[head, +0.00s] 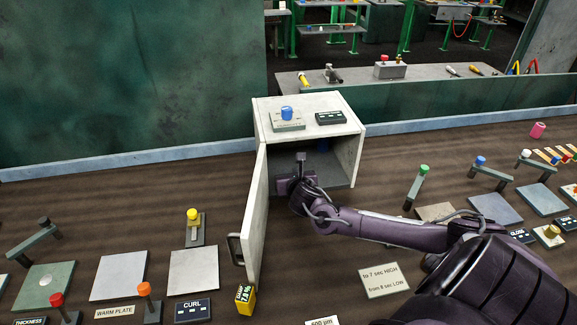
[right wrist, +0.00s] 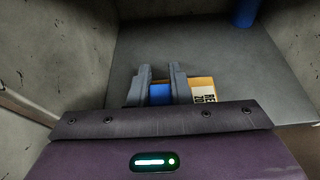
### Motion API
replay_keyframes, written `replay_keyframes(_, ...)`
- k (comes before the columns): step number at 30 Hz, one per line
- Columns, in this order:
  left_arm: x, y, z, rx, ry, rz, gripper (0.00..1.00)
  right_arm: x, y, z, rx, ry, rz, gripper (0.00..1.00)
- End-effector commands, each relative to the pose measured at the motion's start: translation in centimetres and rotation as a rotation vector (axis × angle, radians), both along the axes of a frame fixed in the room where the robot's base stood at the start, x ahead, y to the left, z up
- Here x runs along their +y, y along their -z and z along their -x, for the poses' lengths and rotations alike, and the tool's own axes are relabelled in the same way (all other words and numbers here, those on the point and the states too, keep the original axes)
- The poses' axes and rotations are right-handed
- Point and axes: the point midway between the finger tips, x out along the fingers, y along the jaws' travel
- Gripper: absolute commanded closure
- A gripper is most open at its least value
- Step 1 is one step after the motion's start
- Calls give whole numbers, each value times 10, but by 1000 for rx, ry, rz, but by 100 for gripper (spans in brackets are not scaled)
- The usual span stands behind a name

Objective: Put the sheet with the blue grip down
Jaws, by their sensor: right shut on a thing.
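My right gripper (right wrist: 159,85) is inside the open cabinet (head: 300,118) and is shut on a blue grip (right wrist: 160,94). An orange-yellow sheet (right wrist: 205,82) with a pale printed label shows beside and behind the fingers in the right wrist view. Most of the sheet is hidden by the fingers and the gripper body. I cannot tell whether it touches the grey cabinet floor (right wrist: 200,50). In the head view the gripper (head: 297,172) is at the cabinet's opening, and the sheet cannot be made out there. My left gripper is not in view.
The cabinet door (head: 258,215) stands open on the left, close to my gripper. A blue cylinder (right wrist: 246,12) stands deeper in the cabinet. A yellow damp-reading block (head: 244,299) sits by the door. Lever stations and plates (head: 194,270) line both sides of the bench.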

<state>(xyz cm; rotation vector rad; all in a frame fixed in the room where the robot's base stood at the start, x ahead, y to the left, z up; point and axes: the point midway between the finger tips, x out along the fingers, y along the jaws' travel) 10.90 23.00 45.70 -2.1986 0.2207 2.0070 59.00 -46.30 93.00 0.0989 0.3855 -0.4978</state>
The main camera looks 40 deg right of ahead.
Motion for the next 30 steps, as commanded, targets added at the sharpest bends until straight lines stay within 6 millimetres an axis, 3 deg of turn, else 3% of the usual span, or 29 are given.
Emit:
replay_keyframes(9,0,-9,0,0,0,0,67,-19,-2,-35,-2,3,-2,100)
replay_keyframes(13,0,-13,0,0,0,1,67,-18,13,-33,2,-1,-3,100)
replay_keyframes(24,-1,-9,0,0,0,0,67,-18,19,-33,0,-1,0,100)
replay_keyframes(25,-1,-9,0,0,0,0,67,-18,19,-33,0,-1,0,81)
replay_keyframes(30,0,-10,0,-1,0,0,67,-18,18,-33,0,-1,0,61)
